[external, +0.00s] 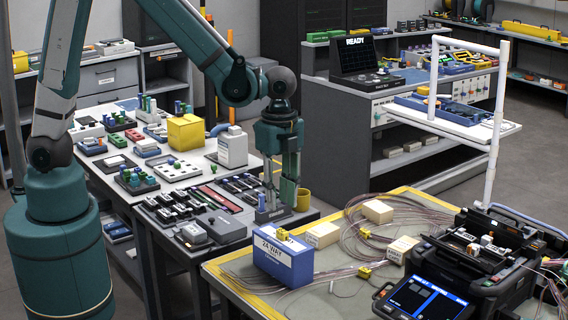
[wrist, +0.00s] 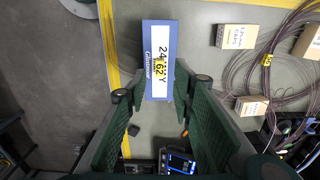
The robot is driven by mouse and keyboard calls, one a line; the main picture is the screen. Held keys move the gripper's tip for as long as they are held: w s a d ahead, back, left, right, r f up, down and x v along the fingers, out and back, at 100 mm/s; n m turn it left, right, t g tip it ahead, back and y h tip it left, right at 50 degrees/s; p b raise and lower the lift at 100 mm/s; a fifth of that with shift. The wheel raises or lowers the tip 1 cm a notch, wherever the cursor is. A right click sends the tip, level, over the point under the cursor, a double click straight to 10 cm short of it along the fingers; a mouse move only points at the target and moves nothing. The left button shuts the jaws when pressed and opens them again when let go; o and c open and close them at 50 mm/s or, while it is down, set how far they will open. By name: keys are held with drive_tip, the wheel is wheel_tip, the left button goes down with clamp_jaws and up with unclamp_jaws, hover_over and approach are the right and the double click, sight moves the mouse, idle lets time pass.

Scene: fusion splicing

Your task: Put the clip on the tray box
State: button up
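The tray box (external: 283,262) is a blue box with a white top label reading "24 WAY", near the left end of the front workbench. It also shows in the wrist view (wrist: 150,30), ahead of my fingers. A small yellow clip (external: 282,234) rests on top of the box; its "62" marking shows in the wrist view (wrist: 159,68). My gripper (external: 279,200) points down above and slightly behind the box, apart from box and clip.
Other yellow clips (external: 365,233) lie among loose fibre cables (external: 350,215) right of the box. Cream cartons (external: 323,235) stand nearby. A black splicer (external: 470,265) fills the bench's right end. A crowded side table (external: 130,175) stands at left.

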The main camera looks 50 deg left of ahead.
drive_tip(key=shift+r, duration=1.95)
drive_tip(key=shift+a, duration=0.1)
drive_tip(key=a+r+n+t+h, duration=0.15)
drive_tip(key=a+r+n, duration=0.35)
drive_tip(key=a, duration=0.5)
drive_tip(key=a+r+n+t, duration=0.2)
drive_tip(key=a+r+n, duration=0.3)
drive_tip(key=a, duration=0.5)
drive_tip(key=s+a+r+n+t, duration=0.2)
drive_tip(key=s+a+n, duration=0.2)
drive_tip(key=a, duration=0.4)
drive_tip(key=s+a+r+n+t+y, duration=0.1)
drive_tip(key=s+a+r+n, duration=0.2)
drive_tip(key=a, duration=0.5)
drive_tip(key=shift+s+a+r+n+t, duration=0.2)
drive_tip(key=shift+s+a+n+t, duration=0.25)
drive_tip(key=shift+s, duration=0.4)
drive_tip(key=shift+o, duration=0.2)
drive_tip(key=shift+d+y, duration=0.1)
drive_tip(key=shift+y, duration=0.15)
